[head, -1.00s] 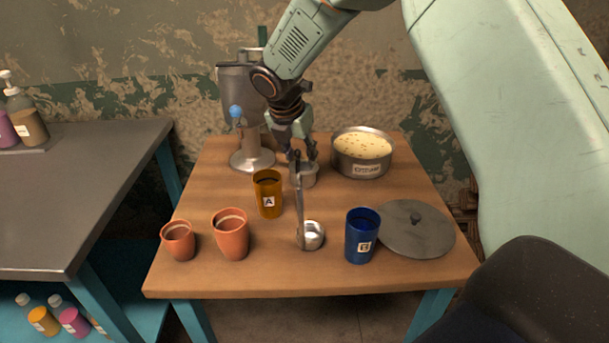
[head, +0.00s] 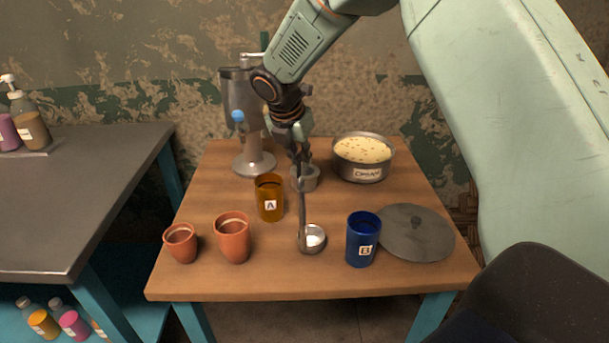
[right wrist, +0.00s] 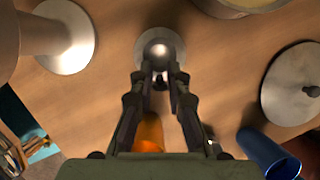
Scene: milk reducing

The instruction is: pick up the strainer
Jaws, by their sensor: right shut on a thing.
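The strainer (head: 313,240) is a grey metal piece with a small round bowl and a long upright handle. Its bowl is low over the front middle of the table, seemingly resting on it. My right gripper (head: 302,150) is above the table, shut on the upper end of the strainer's handle. My left gripper is not in view.
A lid (head: 415,238), a full pot (head: 360,172), two clay cups (head: 232,240) and a metal machine (head: 253,165) are also on the table.

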